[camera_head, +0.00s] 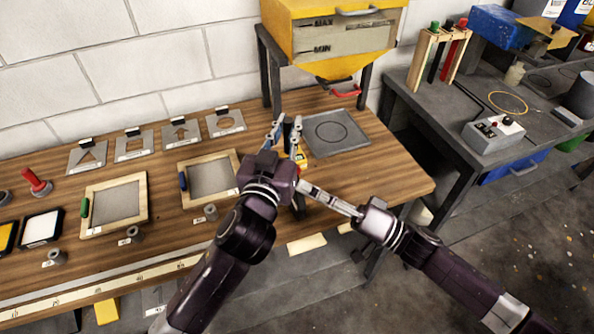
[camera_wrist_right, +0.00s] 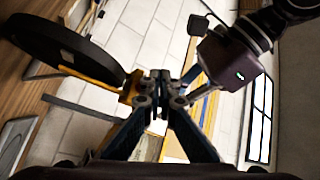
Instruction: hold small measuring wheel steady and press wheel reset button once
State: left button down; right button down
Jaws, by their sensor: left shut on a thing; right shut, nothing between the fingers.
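The small measuring wheel has a yellow body (camera_head: 299,158) and shows only partly in the head view, beside and behind my left gripper. The right wrist view shows its large black wheel (camera_wrist_right: 62,48) at the left, with the yellow body (camera_wrist_right: 124,92) below it. My left gripper (camera_head: 284,130) is shut on the measuring wheel; the grip itself is mostly hidden. My right gripper (camera_head: 304,186) is shut and empty, its fingertips (camera_wrist_right: 158,84) close beside the yellow body. I cannot tell whether they touch it. The reset button is not clearly visible.
A grey square tray (camera_head: 352,146) lies behind the grippers, below a yellow hopper (camera_head: 330,62). Wooden-framed screens (camera_head: 116,232) and stencil plates (camera_head: 136,144) lie to the left. A grey workbench (camera_head: 432,92) stands at right, across a gap. The table's right end is clear.

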jog(key=s, duration=0.2)
jog(key=s+d, duration=0.1)
jog(key=shift+s+d, duration=0.1)
jog(key=shift+s, duration=0.3)
dwell(0.4)
pick_arm(q)
jog(key=c, duration=1.8)
grip_release()
